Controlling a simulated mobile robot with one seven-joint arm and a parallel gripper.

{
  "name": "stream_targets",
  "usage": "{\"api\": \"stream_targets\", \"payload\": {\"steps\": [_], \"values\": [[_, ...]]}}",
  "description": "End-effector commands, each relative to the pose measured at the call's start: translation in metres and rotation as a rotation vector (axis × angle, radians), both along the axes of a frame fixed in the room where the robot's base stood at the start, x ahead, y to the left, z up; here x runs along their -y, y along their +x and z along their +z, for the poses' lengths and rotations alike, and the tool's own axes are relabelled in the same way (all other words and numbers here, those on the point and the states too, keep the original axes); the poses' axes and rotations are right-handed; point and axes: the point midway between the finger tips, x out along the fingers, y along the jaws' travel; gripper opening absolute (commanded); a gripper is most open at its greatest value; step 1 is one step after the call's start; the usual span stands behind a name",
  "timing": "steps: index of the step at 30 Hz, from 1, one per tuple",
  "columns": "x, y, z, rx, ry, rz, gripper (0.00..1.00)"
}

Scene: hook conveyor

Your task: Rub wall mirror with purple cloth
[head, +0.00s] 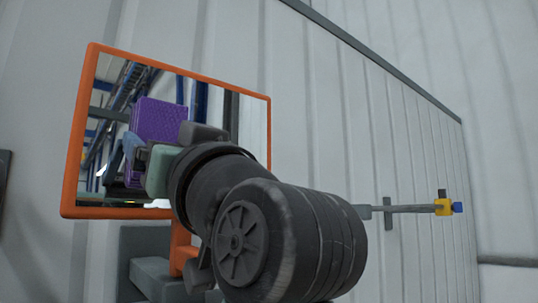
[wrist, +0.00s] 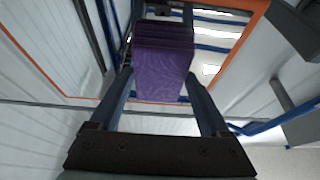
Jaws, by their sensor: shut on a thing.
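The wall mirror (head: 252,120) has an orange frame and hangs on the ribbed pale wall in the head view. The mirror's orange frame also shows in the wrist view (wrist: 245,38). The purple cloth (head: 158,120) is a folded, textured block in front of the mirror's left part. My gripper (wrist: 160,85) is shut on the purple cloth (wrist: 160,72), with one finger on each side of it. I cannot tell whether the cloth touches the glass.
A grey rod with a yellow and blue end (head: 443,207) sticks out along the wall to the right. A grey-green block-like thing (head: 150,275) stands below the mirror. An orange post (head: 182,247) is under the frame. The wall right of the mirror is mostly bare.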

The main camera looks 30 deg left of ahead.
Motion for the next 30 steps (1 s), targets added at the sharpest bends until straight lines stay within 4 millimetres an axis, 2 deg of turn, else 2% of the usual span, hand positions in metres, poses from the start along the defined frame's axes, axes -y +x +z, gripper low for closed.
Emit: {"api": "stream_targets", "payload": {"steps": [9,19,30], "values": [[0.010,0.025,-0.001,-0.005,-0.002,-0.003,0.36],[0.015,0.038,-0.001,-0.005,-0.002,-0.003,0.36],[0.025,0.064,-0.001,-0.004,-0.003,-0.002,0.36]]}}
